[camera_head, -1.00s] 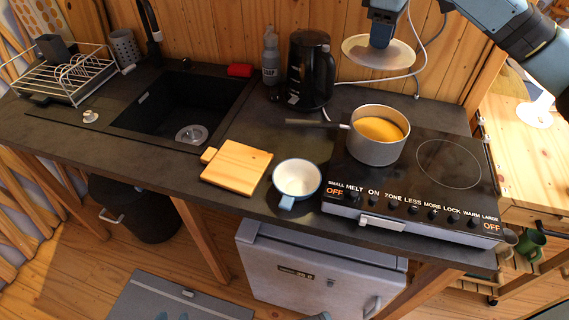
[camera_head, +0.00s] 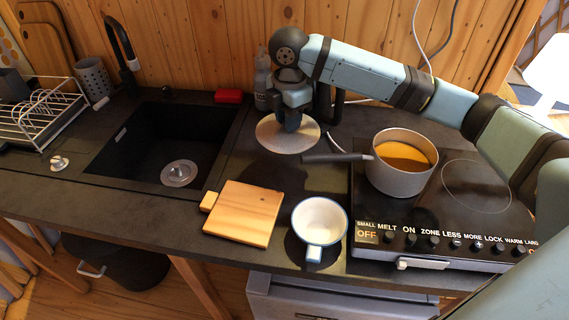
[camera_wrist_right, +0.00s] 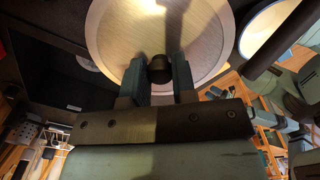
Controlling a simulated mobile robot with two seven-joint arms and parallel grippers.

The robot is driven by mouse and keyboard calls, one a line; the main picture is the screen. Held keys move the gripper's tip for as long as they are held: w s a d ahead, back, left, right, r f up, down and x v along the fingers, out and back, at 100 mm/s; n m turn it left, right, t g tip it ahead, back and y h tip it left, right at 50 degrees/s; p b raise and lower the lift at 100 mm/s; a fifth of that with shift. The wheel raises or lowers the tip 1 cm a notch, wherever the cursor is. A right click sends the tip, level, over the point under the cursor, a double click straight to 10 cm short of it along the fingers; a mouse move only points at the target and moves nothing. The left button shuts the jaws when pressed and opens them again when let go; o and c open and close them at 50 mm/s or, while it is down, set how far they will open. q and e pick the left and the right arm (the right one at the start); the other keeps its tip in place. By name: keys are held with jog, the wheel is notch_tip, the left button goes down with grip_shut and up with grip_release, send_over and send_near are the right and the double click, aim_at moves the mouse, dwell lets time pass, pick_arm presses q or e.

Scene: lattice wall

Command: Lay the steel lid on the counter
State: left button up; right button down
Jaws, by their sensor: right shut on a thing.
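The round steel lid (camera_head: 270,139) is at the counter (camera_head: 236,170) between the sink and the pot. I cannot tell whether it touches the counter. My right gripper (camera_head: 291,122) reaches down from above and is shut on the lid's knob. In the right wrist view the lid (camera_wrist_right: 115,30) fills the top, and its dark knob (camera_wrist_right: 160,69) sits between the fingers of the gripper (camera_wrist_right: 158,75). My left gripper is not in view.
The pot (camera_head: 398,180) of orange soup stands on the cooktop (camera_head: 462,210), its handle pointing left near the lid. A wooden board (camera_head: 243,213) and a white mug (camera_head: 319,222) are in front. The sink (camera_head: 150,150) is left. A bottle (camera_head: 262,85) and the partly hidden black kettle (camera_head: 325,103) stand behind.

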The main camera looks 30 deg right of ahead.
notch_tip(320, 180, down, 13)
jog(key=shift+w+f+b, duration=0.15)
jog(key=shift+b, duration=0.15)
jog(key=c, duration=0.9)
grip_release()
jog(key=shift+f, duration=0.1)
notch_tip(320, 180, up, 12)
jog(key=shift+r+p, duration=0.2)
jog(key=shift+p, duration=0.1)
